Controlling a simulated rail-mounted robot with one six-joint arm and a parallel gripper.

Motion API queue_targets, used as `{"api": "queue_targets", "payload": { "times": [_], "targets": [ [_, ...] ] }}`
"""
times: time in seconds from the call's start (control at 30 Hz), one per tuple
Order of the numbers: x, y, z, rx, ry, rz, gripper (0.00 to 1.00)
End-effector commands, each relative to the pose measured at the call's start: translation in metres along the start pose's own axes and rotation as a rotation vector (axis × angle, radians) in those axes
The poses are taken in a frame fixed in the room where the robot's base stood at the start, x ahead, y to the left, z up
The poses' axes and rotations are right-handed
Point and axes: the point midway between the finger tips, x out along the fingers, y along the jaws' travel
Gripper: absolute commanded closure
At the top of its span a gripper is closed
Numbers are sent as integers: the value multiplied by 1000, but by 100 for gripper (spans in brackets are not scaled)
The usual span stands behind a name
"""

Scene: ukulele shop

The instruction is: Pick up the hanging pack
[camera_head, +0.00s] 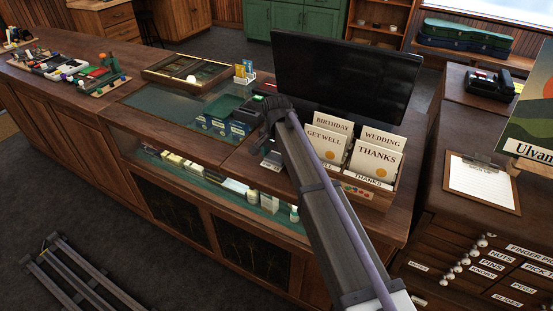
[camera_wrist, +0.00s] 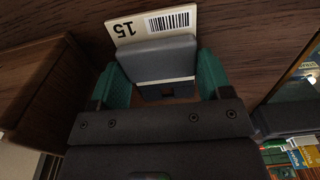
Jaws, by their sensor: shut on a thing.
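In the wrist view, my gripper (camera_wrist: 164,72) has its two green finger pads on either side of a dark grey-blue pack (camera_wrist: 158,57) with a thin pale line across it. The pads appear closed against its sides. A cream card (camera_wrist: 153,23) printed with "15" and a barcode shows just beyond the pack; I cannot tell whether it is joined to it. Dark wood lies behind. In the head view, the end of my arm is over the counter, left of the card rack, and it hides the fingers and the pack.
The wooden counter (camera_head: 185,147) holds stacked dark boxes (camera_head: 222,122), a card rack (camera_head: 378,190), a black monitor (camera_head: 343,80) and a shallow glass-topped case (camera_head: 188,72). A clipboard (camera_head: 482,185) lies on the right-hand cabinet. The counter's green glass top at left has free room.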

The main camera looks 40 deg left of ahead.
Motion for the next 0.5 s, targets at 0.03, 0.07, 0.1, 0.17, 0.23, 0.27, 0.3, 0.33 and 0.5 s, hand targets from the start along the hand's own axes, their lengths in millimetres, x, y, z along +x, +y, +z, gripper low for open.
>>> {"api": "queue_targets", "payload": {
  "times": [0.03, 0.07, 0.1, 0.17, 0.23, 0.27, 0.3, 0.33, 0.5],
  "targets": [
    [0, 0, 0, 0, 0, 0, 43],
    [0, 0, 0, 0, 0, 0, 46],
    [0, 0, 0, 0, 0, 0, 50],
    [0, 0, 0, 0, 0, 0, 51],
    [0, 0, 0, 0, 0, 0, 51],
    [0, 0, 0, 0, 0, 0, 51],
    [0, 0, 0, 0, 0, 0, 51],
    [-1, 0, 0, 0, 0, 0, 51],
    [-22, 0, 0, 0, 0, 0, 51]
  ]
}}
